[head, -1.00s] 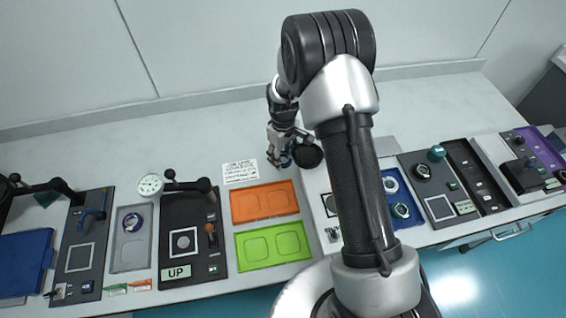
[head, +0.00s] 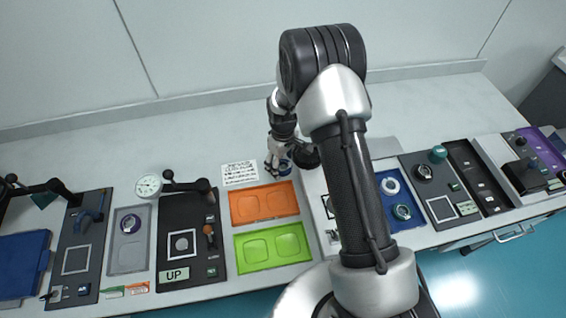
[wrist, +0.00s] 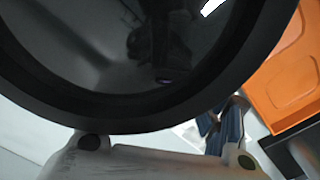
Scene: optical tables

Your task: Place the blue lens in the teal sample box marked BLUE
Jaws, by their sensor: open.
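My gripper (head: 275,168) is low over the table, behind the orange tray, and its jaws are open. A small dark blue part (head: 285,168) shows right at its fingers; it may be the blue lens, but I cannot tell whether it touches them. In the wrist view a blue upright piece (wrist: 229,128) shows beside the pale gripper parts, below a large dark round disc (wrist: 150,60) that hides much of the view. I cannot make out a teal sample box marked BLUE in either view.
An orange tray (head: 264,189) and a lime green tray (head: 243,259) lie in front of my gripper. A printed card (head: 240,173) is to its left. A blue tray with round parts (head: 388,173) is right of my arm. The back of the table is mostly clear.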

